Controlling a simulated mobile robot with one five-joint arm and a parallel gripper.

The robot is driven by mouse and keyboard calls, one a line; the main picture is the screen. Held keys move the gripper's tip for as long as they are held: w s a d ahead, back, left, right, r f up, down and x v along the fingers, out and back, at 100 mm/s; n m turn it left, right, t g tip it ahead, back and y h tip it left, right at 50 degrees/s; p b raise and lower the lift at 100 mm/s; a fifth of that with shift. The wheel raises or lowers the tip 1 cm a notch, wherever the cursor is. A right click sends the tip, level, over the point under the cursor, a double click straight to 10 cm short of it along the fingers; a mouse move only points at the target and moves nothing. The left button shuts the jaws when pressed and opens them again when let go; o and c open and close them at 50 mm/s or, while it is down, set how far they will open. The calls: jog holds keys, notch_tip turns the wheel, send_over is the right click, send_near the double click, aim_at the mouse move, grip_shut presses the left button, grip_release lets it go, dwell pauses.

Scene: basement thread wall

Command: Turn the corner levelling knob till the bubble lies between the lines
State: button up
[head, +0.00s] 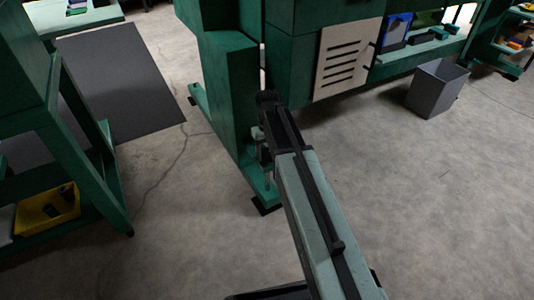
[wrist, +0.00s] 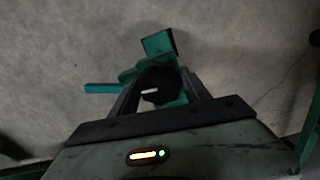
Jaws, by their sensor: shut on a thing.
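The levelling knob (wrist: 157,84) is dark and round with a white mark on its top. It sits between the two fingers of my gripper (wrist: 160,76) in the wrist view, and the gripper is shut on it. The white mark lies nearly level across the picture. Green foot parts (wrist: 158,44) of the machine show just beyond the knob. In the head view my gripper (head: 263,142) is at the lower corner of the green machine (head: 228,100), and my arm hides the knob. I cannot make out a level's bubble or its lines in either view.
A green bench (head: 75,135) with a yellow bin (head: 48,212) on its lower shelf stands at left. A dark mat (head: 115,80) lies on the floor behind. A grey bin (head: 436,88) stands at right. The concrete floor (head: 430,190) at right is clear.

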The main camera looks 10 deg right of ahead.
aim_at(268, 152)
jog(key=shift+w+d+n, duration=0.1)
jog(key=shift+w+n, duration=0.1)
jog(key=shift+n, duration=0.4)
jog(key=o, duration=1.4)
jog(key=shift+s, duration=0.1)
notch_tip(268, 152, up, 8)
jog(key=p, duration=0.8)
jog(key=shift+f, duration=0.15)
